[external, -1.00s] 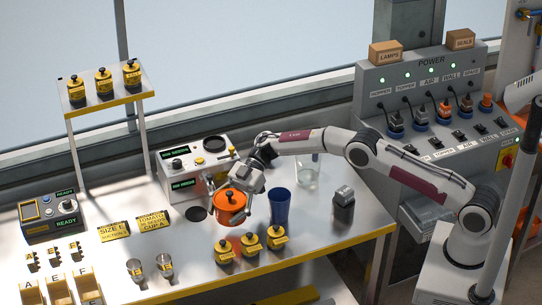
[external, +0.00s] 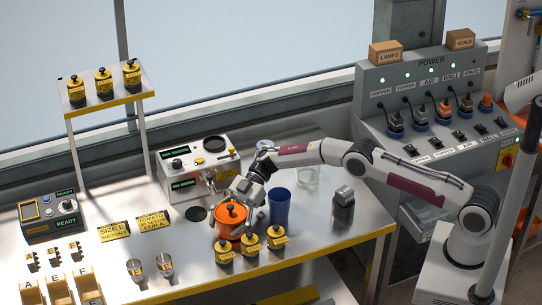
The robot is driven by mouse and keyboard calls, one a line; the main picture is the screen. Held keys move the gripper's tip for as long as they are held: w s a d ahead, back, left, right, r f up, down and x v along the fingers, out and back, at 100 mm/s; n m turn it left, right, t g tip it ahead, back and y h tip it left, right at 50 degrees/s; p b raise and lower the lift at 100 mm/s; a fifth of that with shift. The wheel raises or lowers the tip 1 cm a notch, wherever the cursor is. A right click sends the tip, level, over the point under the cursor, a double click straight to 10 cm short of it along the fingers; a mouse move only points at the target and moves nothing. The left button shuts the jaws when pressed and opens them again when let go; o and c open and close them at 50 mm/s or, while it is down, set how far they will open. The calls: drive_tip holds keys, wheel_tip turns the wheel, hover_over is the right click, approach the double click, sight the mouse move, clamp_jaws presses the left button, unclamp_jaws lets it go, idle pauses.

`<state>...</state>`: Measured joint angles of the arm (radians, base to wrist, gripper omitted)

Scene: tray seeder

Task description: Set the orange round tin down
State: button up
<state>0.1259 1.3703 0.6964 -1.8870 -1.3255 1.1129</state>
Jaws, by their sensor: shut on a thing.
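The gripper's fingers are partly lost against the tin.
Several yellow-topped jars (external: 250,244) stand close in front and to the right of the tin. A blue cup (external: 279,208) stands to its right, with a clear glass (external: 308,175) behind. A grey machine (external: 200,168) stands behind. Free tabletop lies to the left.

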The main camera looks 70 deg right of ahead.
sight(237, 207)
drive_tip(key=shift+f, duration=0.25)
drive_tip(key=shift+f, duration=0.1)
drive_tip(key=o, duration=1.4)
drive_tip(key=shift+v, duration=3.8)
